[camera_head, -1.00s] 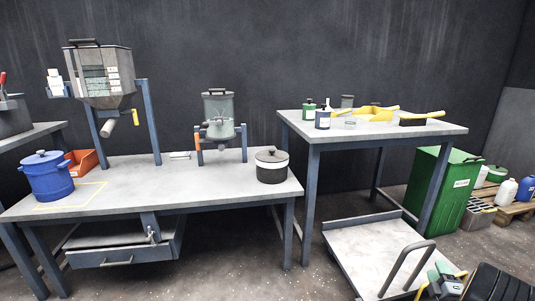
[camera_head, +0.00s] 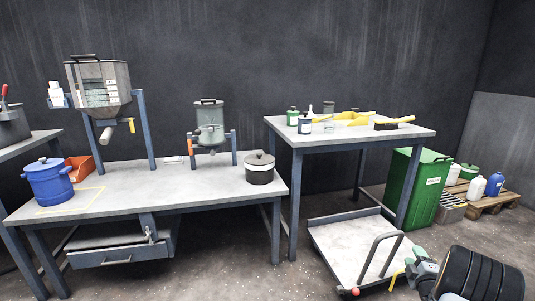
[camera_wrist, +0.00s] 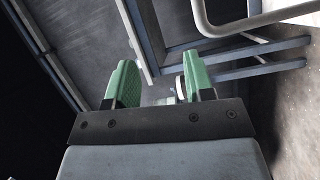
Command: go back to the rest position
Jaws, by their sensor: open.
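My gripper (camera_wrist: 160,85) shows in the wrist view with its two green fingers apart and nothing between them. The wrist view looks past the fingers at grey table legs and a rail, tilted in the picture. No task object is held.
A flat cart (camera_head: 340,238) with a handle stands on the floor near my arm. A workbench (camera_head: 130,208) carries a blue pot (camera_head: 48,184) and a black-and-white pot (camera_head: 260,170). A higher table (camera_head: 350,138) and a green bin (camera_head: 410,185) stand behind the cart.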

